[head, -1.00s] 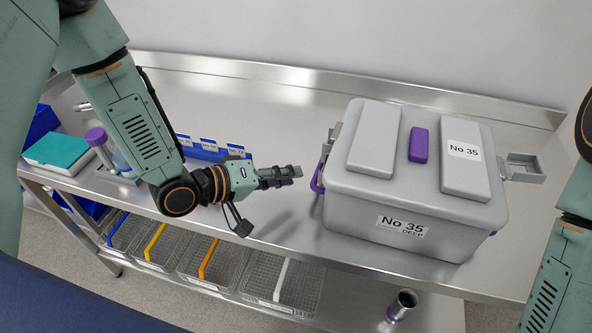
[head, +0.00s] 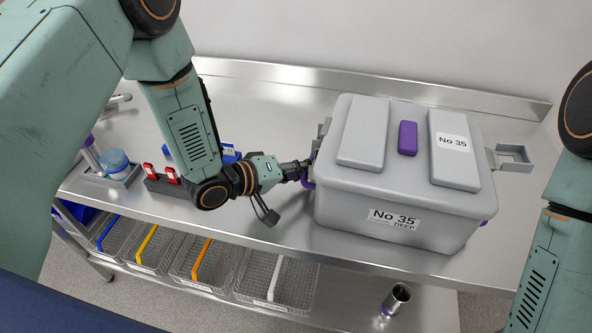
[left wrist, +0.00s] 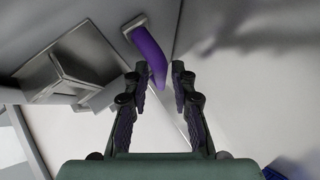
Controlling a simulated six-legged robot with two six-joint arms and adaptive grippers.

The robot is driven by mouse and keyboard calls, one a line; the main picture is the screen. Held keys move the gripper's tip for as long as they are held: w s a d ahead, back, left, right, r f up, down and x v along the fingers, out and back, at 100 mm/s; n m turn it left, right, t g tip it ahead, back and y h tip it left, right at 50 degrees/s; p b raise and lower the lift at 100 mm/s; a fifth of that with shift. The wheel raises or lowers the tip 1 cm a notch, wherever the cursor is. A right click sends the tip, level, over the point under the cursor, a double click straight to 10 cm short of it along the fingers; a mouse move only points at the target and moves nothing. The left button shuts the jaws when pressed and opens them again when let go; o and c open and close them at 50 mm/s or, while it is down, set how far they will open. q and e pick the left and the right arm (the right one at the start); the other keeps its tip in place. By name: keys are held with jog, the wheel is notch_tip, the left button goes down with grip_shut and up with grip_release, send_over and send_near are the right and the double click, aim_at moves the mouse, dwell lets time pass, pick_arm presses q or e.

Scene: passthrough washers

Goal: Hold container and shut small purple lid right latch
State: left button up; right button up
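The grey container (head: 403,185) labelled No 35 stands on the steel table, its lid on top with a small purple block (head: 407,138) in the middle. A grey latch (head: 514,157) sticks out at its right side. My left gripper (head: 304,166) is at the container's left side, by a purple handle (head: 308,183). In the left wrist view my left gripper (left wrist: 161,83) has its fingers apart, with the purple handle (left wrist: 147,52) at or just beyond the tips. A grey latch (left wrist: 65,72) shows to its left. My right gripper is out of view; only its arm shows.
The steel table (head: 270,110) has free room behind the container. A rack with red-topped items (head: 168,175) and blue bins stands at the left. Wire baskets (head: 200,262) and a metal cup (head: 397,298) are on the lower shelf.

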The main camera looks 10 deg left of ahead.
pick_arm(q)
jog(key=shift+w, duration=0.1)
grip_shut()
dwell(0.6)
